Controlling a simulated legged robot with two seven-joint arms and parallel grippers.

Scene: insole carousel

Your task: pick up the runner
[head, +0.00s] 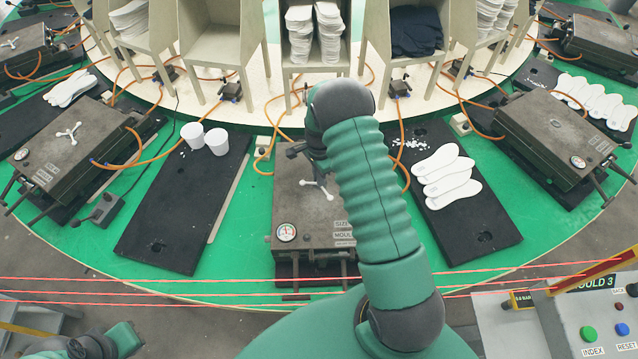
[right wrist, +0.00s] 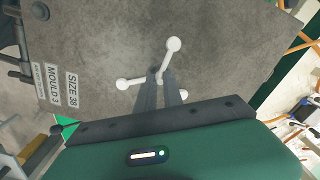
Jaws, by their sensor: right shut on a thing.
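The runner (right wrist: 172,45) is a white three-armed piece with round knobs at its ends, at the top of the closed grey mould (head: 300,215) marked MOULD 3, SIZE 38. In the head view the runner (head: 327,194) shows just left of my right arm. My right gripper (right wrist: 160,78) has its dark fingers shut on the runner's hub. I cannot tell if the runner is clear of the mould. Part of my left arm shows at the lower left; its fingers cannot be made out.
White insoles (head: 442,178) lie on a black board right of the mould. Two white cups (head: 217,141) stand on a board to the left. Orange hoses (head: 405,165) run behind. Red beams (head: 150,292) cross in front, and a control box (head: 600,325) stands at lower right.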

